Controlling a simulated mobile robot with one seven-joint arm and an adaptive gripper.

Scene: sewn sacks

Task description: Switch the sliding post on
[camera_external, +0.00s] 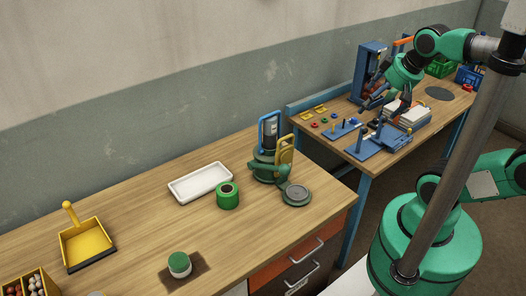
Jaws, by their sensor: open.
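A tall blue upright housing (369,70) stands at the back of the far wooden table. It may be the sliding post, but I cannot tell for sure, and no switch on it can be made out. My arm reaches over the far table from the right. My gripper (372,101) is small and dark in this view, close to the lower front of the blue housing, and open. I cannot tell whether it touches anything. My arm hides part of what stands behind it.
A blue fixture (379,141) with upright pins and a stack of pale sheets (397,110) stand near the gripper. Small coloured parts lie to the left. On the near bench (120,225) are a white tray (200,183), a green roll (227,196) and a yellow dustpan (86,242).

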